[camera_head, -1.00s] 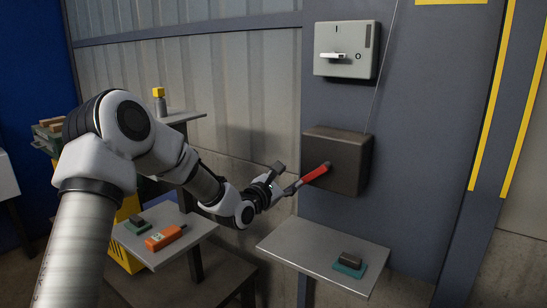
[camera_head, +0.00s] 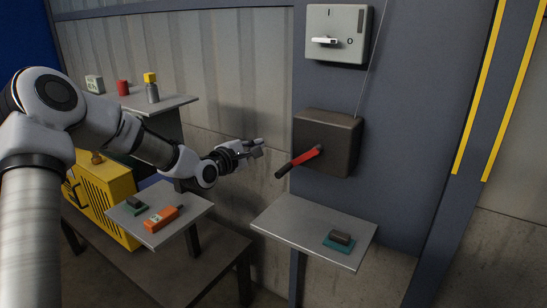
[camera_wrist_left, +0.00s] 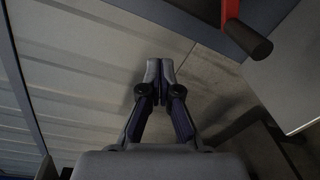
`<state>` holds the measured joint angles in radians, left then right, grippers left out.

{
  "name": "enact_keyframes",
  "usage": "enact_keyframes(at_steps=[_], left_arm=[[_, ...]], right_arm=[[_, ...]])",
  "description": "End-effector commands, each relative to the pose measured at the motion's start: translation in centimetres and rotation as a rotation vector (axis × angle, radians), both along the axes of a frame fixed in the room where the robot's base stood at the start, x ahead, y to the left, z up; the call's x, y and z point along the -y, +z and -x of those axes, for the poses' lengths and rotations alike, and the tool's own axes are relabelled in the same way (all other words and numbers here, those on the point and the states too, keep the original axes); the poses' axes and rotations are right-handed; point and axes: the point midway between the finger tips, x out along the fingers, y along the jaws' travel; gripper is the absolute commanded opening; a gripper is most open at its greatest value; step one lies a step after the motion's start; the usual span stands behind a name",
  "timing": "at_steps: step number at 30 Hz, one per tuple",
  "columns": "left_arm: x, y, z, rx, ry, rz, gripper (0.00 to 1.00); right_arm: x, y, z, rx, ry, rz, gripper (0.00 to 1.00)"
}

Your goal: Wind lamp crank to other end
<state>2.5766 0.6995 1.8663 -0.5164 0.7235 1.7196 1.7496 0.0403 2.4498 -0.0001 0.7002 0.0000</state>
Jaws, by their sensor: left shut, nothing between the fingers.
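The crank has a red arm (camera_head: 305,157) and a dark handle grip (camera_head: 283,171). It sticks out from the front of a dark brown box (camera_head: 340,133) on the grey wall panel, its handle pointing down and left. My left gripper (camera_head: 259,147) is shut and empty, left of the crank and apart from it. In the left wrist view the closed fingertips (camera_wrist_left: 160,68) are in the middle, with the crank's dark grip (camera_wrist_left: 248,38) at the upper right, clear of them. My right gripper is not in view.
A grey switch box (camera_head: 338,35) with a white lever hangs above. A grey shelf (camera_head: 290,225) below the crank bears a dark block on a teal pad (camera_head: 339,240). A side table (camera_head: 150,235) at left holds an orange device (camera_head: 163,217). A yellow case (camera_head: 105,200) stands behind it.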

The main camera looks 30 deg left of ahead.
Motion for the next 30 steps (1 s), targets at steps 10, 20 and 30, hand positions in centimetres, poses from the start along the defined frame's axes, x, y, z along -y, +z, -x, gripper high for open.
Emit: enact_keyframes(at_steps=[10, 20, 30], left_arm=[[-1.6, -1.7, 7.3, 0.042, -0.257, -0.902, 0.0], [-1.1, -2.8, 6.9, 0.067, -0.297, -1.054, 0.0], [0.6, -3.5, 0.9, 0.071, -0.303, -1.051, 0.0]], right_arm=[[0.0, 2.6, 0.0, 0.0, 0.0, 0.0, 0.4], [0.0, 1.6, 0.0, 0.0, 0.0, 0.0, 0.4], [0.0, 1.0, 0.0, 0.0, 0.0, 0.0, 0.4]])
